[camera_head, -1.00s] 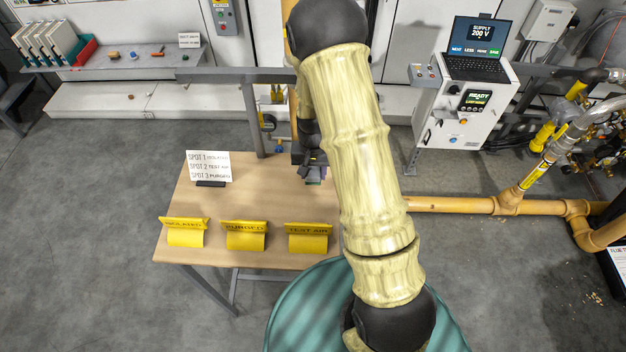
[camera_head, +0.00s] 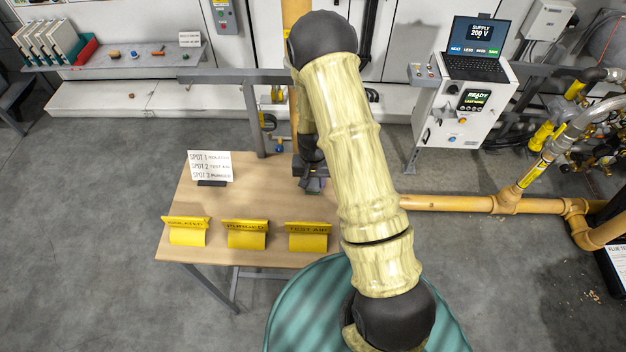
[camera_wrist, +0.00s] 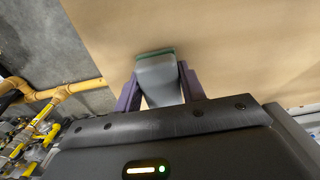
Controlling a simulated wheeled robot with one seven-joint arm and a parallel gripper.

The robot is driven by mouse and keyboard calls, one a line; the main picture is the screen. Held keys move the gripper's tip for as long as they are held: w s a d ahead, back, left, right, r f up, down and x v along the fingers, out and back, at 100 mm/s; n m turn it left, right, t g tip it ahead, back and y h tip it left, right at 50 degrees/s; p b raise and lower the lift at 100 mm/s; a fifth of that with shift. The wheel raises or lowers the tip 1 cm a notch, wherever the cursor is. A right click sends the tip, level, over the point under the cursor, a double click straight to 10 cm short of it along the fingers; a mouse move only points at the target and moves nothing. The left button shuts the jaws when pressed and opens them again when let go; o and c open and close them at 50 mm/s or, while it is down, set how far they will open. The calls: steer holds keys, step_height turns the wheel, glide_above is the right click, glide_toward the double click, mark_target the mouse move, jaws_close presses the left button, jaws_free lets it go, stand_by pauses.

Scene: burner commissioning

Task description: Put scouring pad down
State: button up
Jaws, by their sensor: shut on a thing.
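The scouring pad (camera_wrist: 155,53) shows in the wrist view as a green edge with a grey block behind it. My gripper (camera_wrist: 160,88) is shut on the grey block, with a dark purple finger on each side. The pad is close to the wooden table top (camera_wrist: 220,35); I cannot tell whether it touches. In the head view my gripper (camera_head: 312,184) is over the back right part of the wooden table (camera_head: 255,180). Only a small bit of the pad (camera_head: 313,192) shows there below the gripper.
Three yellow signs (camera_head: 246,234) stand along the table's front edge. A white spot-list card (camera_head: 210,167) stands at the back left. The table's middle is clear. A yellow pipe (camera_head: 450,204) runs right of the table, and a control cabinet (camera_head: 455,115) stands behind it.

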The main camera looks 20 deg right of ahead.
mark_target(313, 180)
steer(key=shift+f, duration=0.1)
steer(key=o, duration=1)
steer(key=shift+o, duration=0.2)
steer(key=shift+w+r, duration=0.15)
steer(key=shift+r, duration=0.35)
step_height(313, 180, up, 11)
steer(key=b, duration=0.3)
steer(key=shift+r, duration=0.15)
steer(key=shift+s, duration=0.2)
